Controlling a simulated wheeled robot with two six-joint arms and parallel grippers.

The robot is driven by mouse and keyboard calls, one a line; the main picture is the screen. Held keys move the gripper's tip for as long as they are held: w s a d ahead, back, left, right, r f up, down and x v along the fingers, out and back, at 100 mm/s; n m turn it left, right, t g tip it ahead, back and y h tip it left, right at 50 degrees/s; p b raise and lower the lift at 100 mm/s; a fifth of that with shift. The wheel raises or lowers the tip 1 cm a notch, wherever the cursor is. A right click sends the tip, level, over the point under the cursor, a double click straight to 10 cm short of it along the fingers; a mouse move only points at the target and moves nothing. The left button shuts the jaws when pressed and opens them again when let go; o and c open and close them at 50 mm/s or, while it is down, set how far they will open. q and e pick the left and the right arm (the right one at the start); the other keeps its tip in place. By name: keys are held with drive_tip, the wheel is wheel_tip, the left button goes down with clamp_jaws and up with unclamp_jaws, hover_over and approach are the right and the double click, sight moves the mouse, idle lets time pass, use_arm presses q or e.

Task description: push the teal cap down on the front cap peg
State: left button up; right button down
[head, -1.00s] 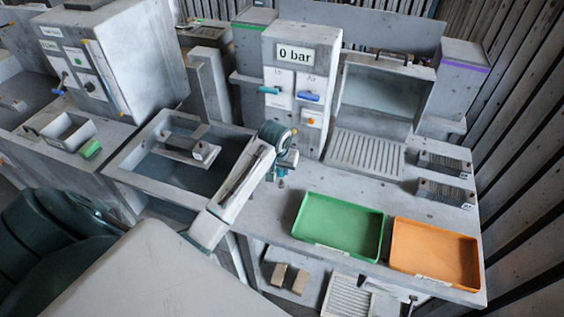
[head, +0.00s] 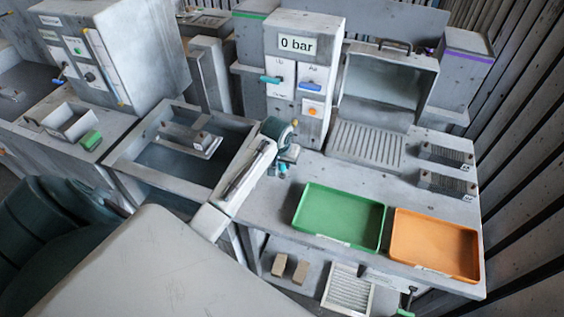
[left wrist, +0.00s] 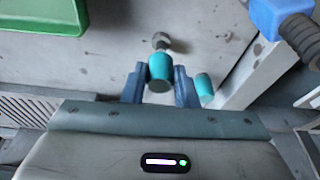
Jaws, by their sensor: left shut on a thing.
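A teal cap (left wrist: 160,68) sits between the two blue-grey fingers of my left gripper (left wrist: 160,84) in the left wrist view, and the gripper is shut on it. In the head view my left gripper (head: 287,158) is low over the grey worktop, left of the green tray. A second teal cap (left wrist: 204,86) shows just right of the fingers. A grey metal stub (left wrist: 160,41) shows just beyond the held cap. I cannot tell whether the held cap is seated on a peg; its far end is hidden. My right gripper is not in view.
The green tray (head: 298,215) and orange tray (head: 395,240) lie on the worktop to the right. The panel reading 0 bar (head: 297,44) stands behind my gripper. A sunken basin (head: 125,160) is to the left. A blue block (left wrist: 275,15) is at the wrist view's upper right.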

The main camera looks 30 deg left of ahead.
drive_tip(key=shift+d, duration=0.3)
use_arm(q)
drive_tip(key=shift+f, duration=0.15)
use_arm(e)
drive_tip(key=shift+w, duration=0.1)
use_arm(q)
drive_tip(key=shift+f, duration=0.55)
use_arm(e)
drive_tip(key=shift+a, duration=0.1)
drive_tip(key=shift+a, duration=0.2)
use_arm(q)
drive_tip(key=shift+f, duration=0.3)
drive_tip(key=shift+f, duration=0.2)
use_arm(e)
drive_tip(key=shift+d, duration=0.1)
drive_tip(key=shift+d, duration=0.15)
